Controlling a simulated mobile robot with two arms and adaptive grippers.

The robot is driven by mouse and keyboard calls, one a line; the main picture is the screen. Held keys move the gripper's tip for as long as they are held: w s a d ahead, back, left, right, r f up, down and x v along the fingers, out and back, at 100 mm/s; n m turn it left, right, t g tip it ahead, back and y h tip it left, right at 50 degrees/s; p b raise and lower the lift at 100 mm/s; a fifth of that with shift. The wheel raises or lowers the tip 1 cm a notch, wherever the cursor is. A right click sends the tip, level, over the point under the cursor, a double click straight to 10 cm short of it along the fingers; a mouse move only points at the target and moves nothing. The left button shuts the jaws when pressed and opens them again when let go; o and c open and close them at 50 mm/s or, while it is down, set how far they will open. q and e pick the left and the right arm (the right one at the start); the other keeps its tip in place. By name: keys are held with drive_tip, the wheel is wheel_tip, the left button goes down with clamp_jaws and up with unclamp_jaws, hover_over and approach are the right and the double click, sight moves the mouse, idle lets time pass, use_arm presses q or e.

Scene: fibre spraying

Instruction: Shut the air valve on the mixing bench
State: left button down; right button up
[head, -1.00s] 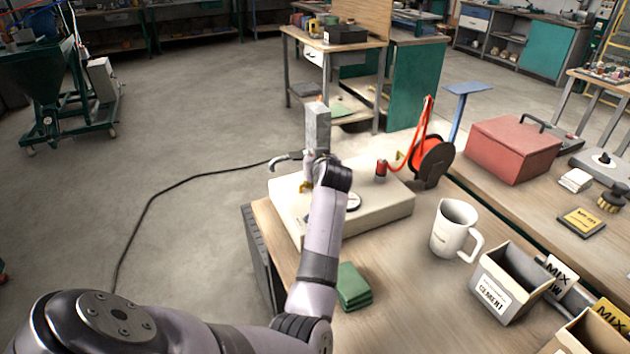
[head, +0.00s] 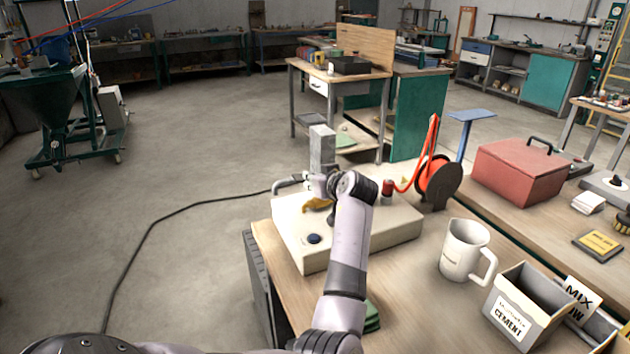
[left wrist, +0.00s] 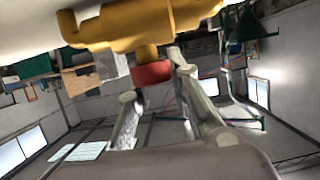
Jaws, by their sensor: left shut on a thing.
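The brass-yellow air valve (head: 318,204) sits at the cream box (head: 388,238) on the mixing bench (head: 270,240), partly hidden behind my left arm. In the left wrist view, the yellow valve body (left wrist: 140,25) fills the top, with a red round part (left wrist: 151,73) below it on a short stem. My left gripper (left wrist: 165,95) has a finger on either side of the red part and is shut on it. In the head view my left gripper (head: 325,188) is at the valve, its fingertips too small to make out. My right gripper is not in view.
A grey upright block (head: 322,150) stands behind the valve. A red cap (head: 387,192) with an orange hose reel (head: 436,178) is to the right. A white jug (head: 464,250), a cement bin (head: 520,300) and a green cloth (head: 373,318) are nearer. A cable crosses the floor.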

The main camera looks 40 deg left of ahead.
use_arm(q)
drive_tip(key=c, duration=1.5)
unclamp_jaws()
drive_tip(key=v, duration=0.7)
drive_tip(key=shift+s+d, duration=0.15)
drive_tip(key=shift+d, duration=0.05)
